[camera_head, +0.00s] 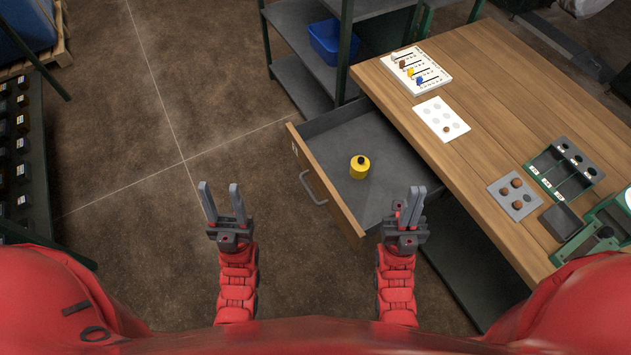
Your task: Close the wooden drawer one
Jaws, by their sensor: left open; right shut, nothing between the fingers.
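The wooden drawer (328,183) is pulled out from under the wooden table (510,90), to its left. Its front panel is wood with a grey bar handle (313,189) on the outer face. A yellow round object with a black top (360,167) stands inside on the grey drawer floor. My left gripper (222,204) is open and empty, left of the drawer front and apart from it. My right gripper (411,207) is shut and empty, near the drawer's near right corner. In this view it overlaps the drawer edge; I cannot tell whether it touches.
The table top holds a white slider board (416,72), a white card (441,119), a grey tray with brown pieces (515,196) and a green tray (563,168). A dark shelf with a blue bin (334,42) stands behind the drawer. Floor left of the drawer is clear.

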